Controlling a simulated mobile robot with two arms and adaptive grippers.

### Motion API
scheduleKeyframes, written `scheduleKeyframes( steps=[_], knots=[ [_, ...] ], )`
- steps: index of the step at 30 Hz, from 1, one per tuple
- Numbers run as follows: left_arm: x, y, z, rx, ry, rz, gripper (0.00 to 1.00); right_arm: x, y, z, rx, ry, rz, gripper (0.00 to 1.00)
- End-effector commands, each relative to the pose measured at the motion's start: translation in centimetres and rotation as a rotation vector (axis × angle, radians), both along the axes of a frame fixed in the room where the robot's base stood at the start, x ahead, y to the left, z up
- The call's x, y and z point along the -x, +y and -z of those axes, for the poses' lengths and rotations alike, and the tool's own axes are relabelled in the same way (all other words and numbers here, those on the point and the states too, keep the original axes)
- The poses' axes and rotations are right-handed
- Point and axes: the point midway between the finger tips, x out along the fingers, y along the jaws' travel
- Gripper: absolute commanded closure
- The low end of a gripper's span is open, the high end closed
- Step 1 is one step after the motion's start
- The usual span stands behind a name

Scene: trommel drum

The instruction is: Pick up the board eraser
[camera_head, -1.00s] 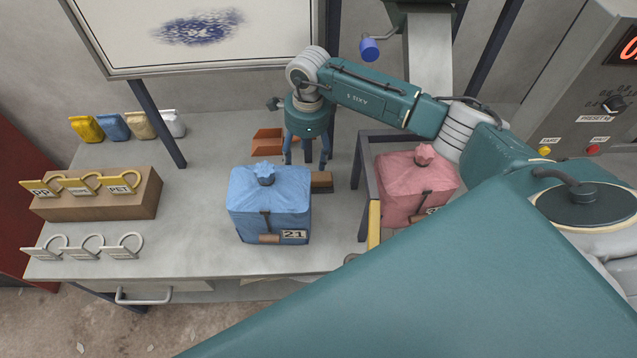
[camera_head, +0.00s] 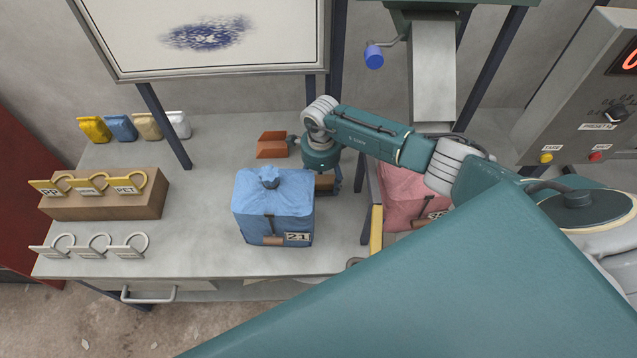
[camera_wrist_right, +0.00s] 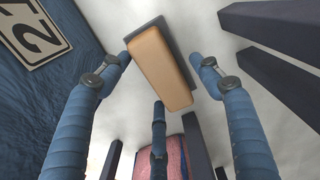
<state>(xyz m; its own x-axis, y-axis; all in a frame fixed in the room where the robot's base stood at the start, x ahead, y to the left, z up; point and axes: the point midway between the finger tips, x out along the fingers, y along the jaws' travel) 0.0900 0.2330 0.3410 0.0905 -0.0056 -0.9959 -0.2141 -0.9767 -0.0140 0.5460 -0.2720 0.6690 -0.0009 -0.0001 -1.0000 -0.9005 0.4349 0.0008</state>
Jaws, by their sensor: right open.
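The board eraser is a tan block with a dark grey underside. It shows in the right wrist view (camera_wrist_right: 160,72) lying on the pale table, and in the head view it is a small brown block (camera_head: 323,184) partly hidden behind the blue bag (camera_head: 272,205). My right gripper (camera_head: 330,179) is low over the eraser, its fingers mostly hidden by its own body and the bag. In the right wrist view its fingers (camera_wrist_right: 161,62) are spread around the eraser, open, with visible gaps at the sides. My left gripper is not in view.
The blue bag is close to the gripper's left. A dark frame with a pink bag (camera_head: 405,195) stands to the right. An orange-brown scoop (camera_head: 271,145) lies behind.

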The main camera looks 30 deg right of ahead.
Motion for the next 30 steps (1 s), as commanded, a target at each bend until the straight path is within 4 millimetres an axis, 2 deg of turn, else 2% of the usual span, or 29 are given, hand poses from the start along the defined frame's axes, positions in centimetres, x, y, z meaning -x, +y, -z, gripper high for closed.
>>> scheduleKeyframes(
  steps=[6,12,14,25,30],
  knots=[
    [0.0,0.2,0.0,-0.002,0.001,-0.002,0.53,0.0,0.0,0.1,0.0,-0.001,0.0,0.36],
    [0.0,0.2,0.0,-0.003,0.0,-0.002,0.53,0.0,0.0,0.1,0.0,-0.001,0.0,0.76],
    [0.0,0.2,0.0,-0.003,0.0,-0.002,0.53,0.0,0.0,0.0,0.0,-0.001,0.0,0.87],
    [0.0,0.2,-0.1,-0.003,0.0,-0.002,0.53,-0.1,0.0,-0.1,0.0,-0.001,0.0,0.87],
    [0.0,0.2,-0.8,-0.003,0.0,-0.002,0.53,-0.3,-0.3,-1.3,0.0,-0.002,0.002,0.87]
  ],
)
